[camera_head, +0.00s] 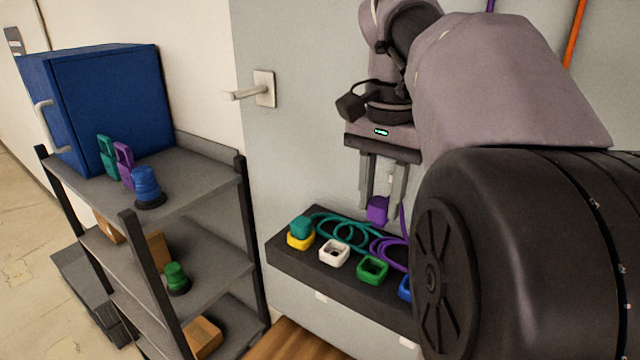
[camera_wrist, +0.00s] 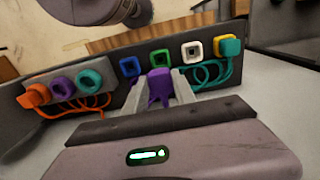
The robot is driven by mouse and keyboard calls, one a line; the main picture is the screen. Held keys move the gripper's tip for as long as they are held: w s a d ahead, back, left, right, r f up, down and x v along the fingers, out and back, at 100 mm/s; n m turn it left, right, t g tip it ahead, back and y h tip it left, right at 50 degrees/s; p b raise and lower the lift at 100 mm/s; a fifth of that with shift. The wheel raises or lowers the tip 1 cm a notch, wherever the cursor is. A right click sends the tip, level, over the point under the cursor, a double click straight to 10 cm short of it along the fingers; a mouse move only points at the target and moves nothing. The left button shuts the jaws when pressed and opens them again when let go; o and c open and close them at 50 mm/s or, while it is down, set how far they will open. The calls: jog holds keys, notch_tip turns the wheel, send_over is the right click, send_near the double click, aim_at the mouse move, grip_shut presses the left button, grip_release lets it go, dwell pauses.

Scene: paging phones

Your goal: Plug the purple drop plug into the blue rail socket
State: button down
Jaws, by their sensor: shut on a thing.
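The purple drop plug (camera_head: 377,209) is held between the fingers of my gripper (camera_head: 380,200), above the dark rail. In the wrist view the purple plug (camera_wrist: 160,88) sits between the fingertips (camera_wrist: 161,80), in line with the green socket. The blue rail socket (camera_head: 404,288) is at the right of the visible row in the head view, partly hidden by my arm. In the wrist view the blue socket (camera_wrist: 129,67) shows clearly, left of the plug and apart from it.
The rail (camera_head: 285,257) also has a green socket (camera_head: 372,269), a white socket (camera_head: 334,253) and a yellow socket (camera_head: 298,241) with a teal plug (camera_head: 301,226) in it. Coiled cables (camera_head: 350,232) lie behind. Another block (camera_wrist: 68,76) with orange, purple and teal parts is at wrist-view left. A shelf (camera_head: 200,185) stands left.

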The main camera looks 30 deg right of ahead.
jog(key=shift+r+p, duration=0.6)
jog(key=shift+r, duration=0.15)
jog(key=shift+f, duration=0.1)
jog(key=shift+s, duration=0.1)
jog(key=s+d, duration=0.3)
jog(key=s, duration=0.4)
jog(key=shift+s+p, duration=0.15)
jog(key=shift+p, duration=0.3)
